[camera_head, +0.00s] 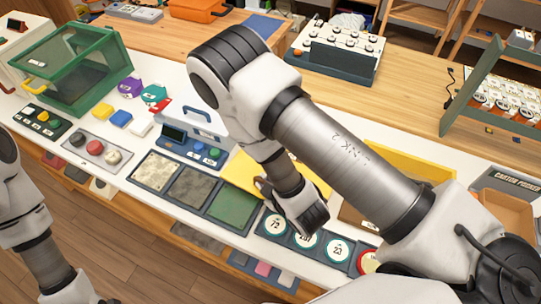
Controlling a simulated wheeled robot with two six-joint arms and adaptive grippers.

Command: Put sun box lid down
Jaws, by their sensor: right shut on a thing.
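My right arm reaches across the middle of the head view. Its dark gripper (302,214) is low over the table, at the edge of a flat yellow panel (243,174) that looks like the sun box lid. The gripper is shut on this panel, though the fingertips and the contact are mostly hidden. More yellow (408,165), perhaps the sun box or another part of the lid, shows behind my forearm, which hides much of it. I cannot see a sun mark. My left arm is at the left edge; its gripper is out of the picture.
Round numbered dials (274,224) lie in a row under the gripper. A tray of textured panels (190,187) is to their left. A green glass box (75,68) stands at the far left. A dark button box (337,50) and an open case (497,98) stand behind.

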